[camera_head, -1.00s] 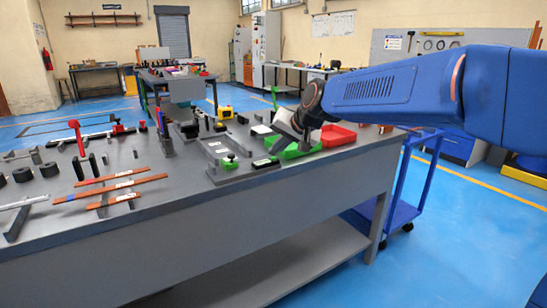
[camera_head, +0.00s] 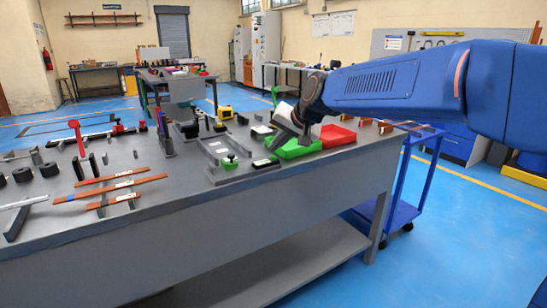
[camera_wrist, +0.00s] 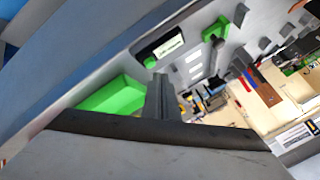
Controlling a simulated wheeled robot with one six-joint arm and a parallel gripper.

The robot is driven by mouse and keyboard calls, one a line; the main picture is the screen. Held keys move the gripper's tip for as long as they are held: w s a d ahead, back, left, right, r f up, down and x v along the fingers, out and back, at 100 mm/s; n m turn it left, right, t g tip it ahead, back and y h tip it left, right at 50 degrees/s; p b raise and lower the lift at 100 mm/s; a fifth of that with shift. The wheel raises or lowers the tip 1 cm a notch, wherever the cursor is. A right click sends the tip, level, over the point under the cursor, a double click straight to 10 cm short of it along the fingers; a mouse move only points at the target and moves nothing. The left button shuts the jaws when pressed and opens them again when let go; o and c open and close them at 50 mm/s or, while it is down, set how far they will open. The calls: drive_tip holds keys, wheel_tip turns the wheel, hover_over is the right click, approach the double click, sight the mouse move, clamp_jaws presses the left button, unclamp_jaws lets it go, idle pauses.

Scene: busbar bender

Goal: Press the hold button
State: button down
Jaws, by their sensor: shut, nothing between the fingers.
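My gripper (camera_head: 302,138) points down from the wrist, above the right part of the bench near the green bin. Its shut fingers (camera_wrist: 163,97) show narrow and dark in the wrist view, with nothing between them. A small dark panel with a pale display (camera_head: 265,162) lies on the grey plate, left of the gripper. The panel also shows in the wrist view (camera_wrist: 165,46), with a small green spot (camera_wrist: 150,62) at its edge. I cannot read which control is the hold button. The fingers appear apart from the panel.
The green bin (camera_head: 297,149) and red bin (camera_head: 337,136) stand by the gripper. Copper bars (camera_head: 120,183) rest on supports at the left of the bench (camera_head: 200,200). A red-handled lever (camera_head: 77,137) stands at the back left. A blue cart (camera_head: 400,212) is right of the bench.

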sight(276, 161)
drive_tip(key=shift+r, duration=0.1)
drive_tip(key=shift+r, duration=2.45)
